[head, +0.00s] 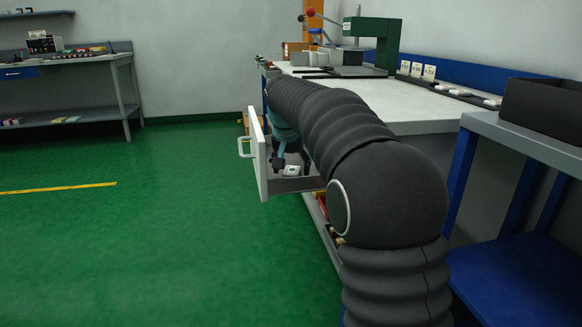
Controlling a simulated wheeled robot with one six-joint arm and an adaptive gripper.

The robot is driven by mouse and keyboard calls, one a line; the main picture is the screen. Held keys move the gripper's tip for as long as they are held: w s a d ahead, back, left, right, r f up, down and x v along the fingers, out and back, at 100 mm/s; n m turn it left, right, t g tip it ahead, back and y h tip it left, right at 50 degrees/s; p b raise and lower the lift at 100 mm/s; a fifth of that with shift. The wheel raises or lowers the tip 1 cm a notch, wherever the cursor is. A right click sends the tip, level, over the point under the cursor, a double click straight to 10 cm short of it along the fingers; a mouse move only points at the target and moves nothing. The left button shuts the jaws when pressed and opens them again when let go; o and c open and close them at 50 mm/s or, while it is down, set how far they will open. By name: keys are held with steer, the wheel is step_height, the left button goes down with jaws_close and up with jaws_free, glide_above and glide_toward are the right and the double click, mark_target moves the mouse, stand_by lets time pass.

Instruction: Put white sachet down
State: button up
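The white sachet (291,171) is a small pale packet with a darker mark, low inside the open drawer (262,163) in the head view. My gripper (292,164) reaches down into the drawer from above. Its dark fingers are spread apart, one to the left and one to the right of the sachet. The gripper looks open, with the sachet below and between the fingertips. I cannot tell whether a finger touches it. My arm hides the right part of the drawer.
The drawer's white front and handle (244,147) stick out from the workbench (415,108). A green press (373,40) stands on the bench. A dark bin (545,108) sits on the nearer right table. The green floor at left is clear.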

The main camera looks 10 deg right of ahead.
steer(key=shift+r, duration=0.45)
steer(key=p+v, duration=0.2)
steer(key=v, duration=0.9)
steer(key=shift+s+a, duration=0.15)
steer(key=shift+s, duration=0.1)
steer(key=shift+s+r, duration=0.1)
steer(key=shift+r, duration=0.05)
steer(key=s+d+f+n+t+y, duration=0.1)
steer(key=s+f, duration=0.2)
steer(key=s, duration=0.7)
steer(key=s+d+f+n, duration=0.1)
steer(key=s+f+n, duration=0.1)
steer(key=s, duration=0.8)
steer(key=s+f+n, duration=0.1)
steer(key=s+f, duration=1.2)
steer(key=s, duration=0.2)
steer(key=shift+t+y, duration=0.3)
steer(key=shift+s, duration=0.1)
